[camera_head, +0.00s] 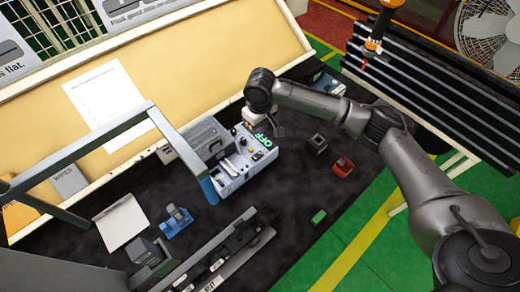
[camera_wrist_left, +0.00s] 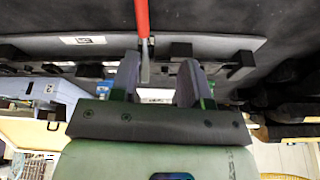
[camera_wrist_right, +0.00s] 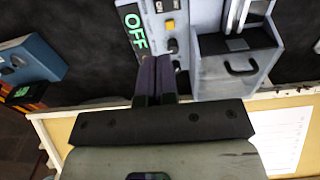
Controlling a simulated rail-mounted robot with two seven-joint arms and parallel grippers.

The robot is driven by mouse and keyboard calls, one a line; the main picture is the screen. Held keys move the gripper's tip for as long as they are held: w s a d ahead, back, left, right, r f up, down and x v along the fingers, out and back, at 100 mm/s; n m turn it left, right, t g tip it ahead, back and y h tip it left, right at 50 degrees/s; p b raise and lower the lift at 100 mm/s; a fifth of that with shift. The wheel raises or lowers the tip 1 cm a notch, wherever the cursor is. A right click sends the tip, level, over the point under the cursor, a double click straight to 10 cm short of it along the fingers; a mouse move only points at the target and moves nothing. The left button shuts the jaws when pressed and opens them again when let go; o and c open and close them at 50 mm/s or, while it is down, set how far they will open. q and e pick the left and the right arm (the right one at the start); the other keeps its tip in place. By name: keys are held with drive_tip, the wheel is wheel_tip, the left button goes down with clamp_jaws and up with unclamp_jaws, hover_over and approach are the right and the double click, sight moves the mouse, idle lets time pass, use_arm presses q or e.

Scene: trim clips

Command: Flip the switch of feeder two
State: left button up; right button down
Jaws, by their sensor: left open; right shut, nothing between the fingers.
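A grey control box (camera_head: 236,178) stands on the dark mat, with a green OFF sign (camera_head: 262,140) on its top. In the right wrist view the OFF sign (camera_wrist_right: 133,30) lies just left of a panel with a black switch or knob (camera_wrist_right: 172,45) and a yellow button (camera_wrist_right: 170,25). I cannot read a feeder number on this box. My right gripper (camera_wrist_right: 155,62) is shut and empty, its fingertips over the panel just below the black knob; I cannot tell whether they touch. My left gripper (camera_wrist_left: 158,72) is open, with nothing between its fingers; it is not clear in the head view.
A blue part (camera_head: 176,221), a red block (camera_head: 343,167), a dark block (camera_head: 316,144) and a green block (camera_head: 319,216) lie on the mat. A red rod (camera_wrist_left: 142,20) shows beyond the left fingers.

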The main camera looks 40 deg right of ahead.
approach(260, 154)
wheel_tip(260, 154, down, 7)
drive_tip(key=shift+r, duration=0.1)
drive_tip(key=shift+f, duration=0.35)
idle(0.5)
drive_tip(key=shift+d+f, duration=0.1)
drive_tip(key=shift+f, duration=0.1)
drive_tip(key=shift+p, duration=0.35)
